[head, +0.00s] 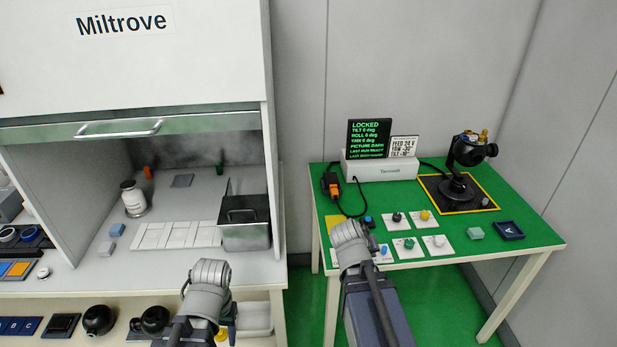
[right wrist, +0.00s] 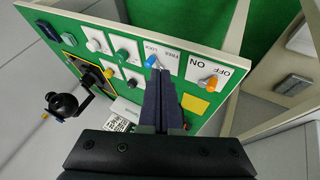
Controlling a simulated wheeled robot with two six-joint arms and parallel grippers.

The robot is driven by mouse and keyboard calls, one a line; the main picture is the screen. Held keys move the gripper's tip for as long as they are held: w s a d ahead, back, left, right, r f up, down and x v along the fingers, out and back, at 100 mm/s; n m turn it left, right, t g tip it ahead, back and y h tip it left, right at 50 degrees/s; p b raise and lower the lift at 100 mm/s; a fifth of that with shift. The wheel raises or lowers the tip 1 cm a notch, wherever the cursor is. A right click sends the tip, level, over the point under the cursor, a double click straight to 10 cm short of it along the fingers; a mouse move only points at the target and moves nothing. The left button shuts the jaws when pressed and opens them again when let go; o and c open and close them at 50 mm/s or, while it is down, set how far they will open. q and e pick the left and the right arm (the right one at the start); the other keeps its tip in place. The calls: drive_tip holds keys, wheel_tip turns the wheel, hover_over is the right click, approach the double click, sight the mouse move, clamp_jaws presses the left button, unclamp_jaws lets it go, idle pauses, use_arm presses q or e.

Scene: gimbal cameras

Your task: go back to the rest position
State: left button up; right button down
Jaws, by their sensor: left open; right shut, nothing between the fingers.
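My left arm's grey wrist (head: 208,275) is low in the head view, in front of the cabinet bench. Its fingers are largely hidden behind the wrist; the gripper is open. My right gripper (right wrist: 163,75) is shut and empty in the right wrist view. Its dark fingers point at the green table's switch cards, with the tips close to a blue-tipped switch (right wrist: 152,61) on the card marked FREE and LOCK. I cannot tell whether they touch it. In the head view, my right wrist (head: 350,243) hangs over the green table's near left edge and hides the fingers.
The green table (head: 520,217) holds several control cards, a console (head: 381,168) reading LOCKED and a black gimbal camera (head: 458,185). A gap separates bench and table.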

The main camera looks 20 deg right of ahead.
drive_tip(key=s+a+f+n+g+y, duration=0.1)
drive_tip(key=s+a+n, duration=0.1)
drive_tip(key=a, duration=0.8)
drive_tip(key=s+a+f+n+g+y, duration=0.1)
drive_tip(key=s+a, duration=0.3)
drive_tip(key=a, duration=0.6)
drive_tip(key=s+a+f+n+g+y+p, duration=0.1)
drive_tip(key=s+a+n+g+y, duration=0.1)
drive_tip(key=a, duration=0.8)
drive_tip(key=shift+s+a+n+y, duration=0.2)
drive_tip(key=shift+s+n+y, duration=0.35)
drive_tip(key=shift+n, duration=0.25)
drive_tip(key=shift+f, duration=0.1)
